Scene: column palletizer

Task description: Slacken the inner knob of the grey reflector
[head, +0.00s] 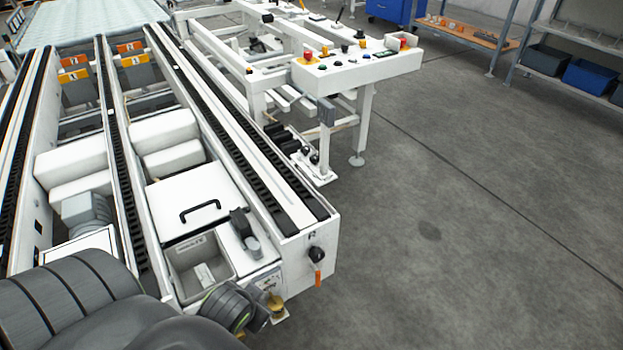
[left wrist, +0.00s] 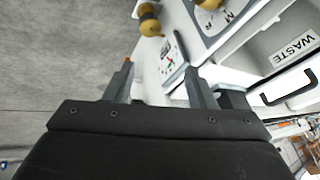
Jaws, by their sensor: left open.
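A small grey plate on a post, which looks like the grey reflector (head: 326,111), stands beside the right conveyor rail in the head view. Two small black knobs (head: 309,154) sit at its foot, close together; which is the inner one is hard to tell. My left gripper (left wrist: 157,82) is open and empty in the left wrist view, with its fingers apart. It is over the conveyor's front end, well away from the reflector, which I cannot make out in the left wrist view. My right gripper is not in view.
The conveyor end has a white lid with a black handle (head: 200,210), a grey bin (head: 201,268) and a black knob with an orange lever (head: 317,256). A yellow-and-black knob (left wrist: 150,20) is ahead of my left gripper. A control desk (head: 355,65) stands behind. The right floor is clear.

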